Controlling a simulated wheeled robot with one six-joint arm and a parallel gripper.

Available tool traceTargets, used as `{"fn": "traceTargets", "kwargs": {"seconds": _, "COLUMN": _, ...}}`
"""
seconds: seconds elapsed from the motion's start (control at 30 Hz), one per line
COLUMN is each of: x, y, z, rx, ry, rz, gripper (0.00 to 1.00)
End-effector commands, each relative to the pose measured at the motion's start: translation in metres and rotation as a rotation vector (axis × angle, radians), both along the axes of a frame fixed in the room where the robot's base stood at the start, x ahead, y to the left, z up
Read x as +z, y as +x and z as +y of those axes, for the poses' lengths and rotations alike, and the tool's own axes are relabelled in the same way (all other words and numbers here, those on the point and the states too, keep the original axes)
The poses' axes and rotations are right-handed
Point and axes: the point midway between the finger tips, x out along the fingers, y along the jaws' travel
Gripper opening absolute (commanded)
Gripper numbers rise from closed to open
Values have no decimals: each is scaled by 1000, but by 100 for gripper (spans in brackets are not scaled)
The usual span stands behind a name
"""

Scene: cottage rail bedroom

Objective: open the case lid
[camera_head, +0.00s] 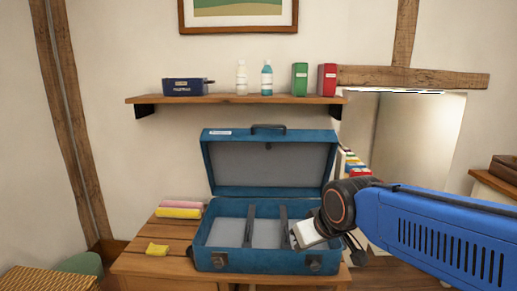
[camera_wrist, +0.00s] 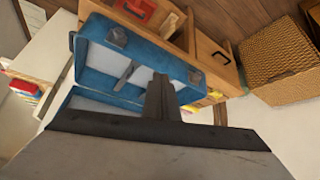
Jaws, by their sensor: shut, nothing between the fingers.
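The blue case (camera_head: 255,262) stands on the wooden table, with two latches on its front. Its lid (camera_head: 269,191) is raised and leans back, showing a grey lining and a handle on its top edge. The tray inside is grey, with dark upright dividers and no loose items visible. My gripper (camera_head: 292,237) is at the right part of the case, above or just inside its opening; contact cannot be told. In the wrist view my gripper (camera_wrist: 160,92) is shut and empty, in front of the case (camera_wrist: 150,52), hiding part of it.
A shelf (camera_head: 235,99) with bottles and boxes hangs above the lid. A wicker basket (camera_head: 45,280) stands at the lower left.

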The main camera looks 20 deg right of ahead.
Motion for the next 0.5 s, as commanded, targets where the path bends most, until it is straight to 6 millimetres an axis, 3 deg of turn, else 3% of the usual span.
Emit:
{"fn": "traceTargets", "kwargs": {"seconds": 0.2, "x": -4, "y": 49, "z": 21, "rx": -19, "ry": 93, "rz": -175, "gripper": 0}}
{"fn": "traceTargets", "kwargs": {"seconds": 0.5, "x": 23, "y": 149, "z": 45, "rx": -54, "ry": 164, "rz": -494, "gripper": 0}}
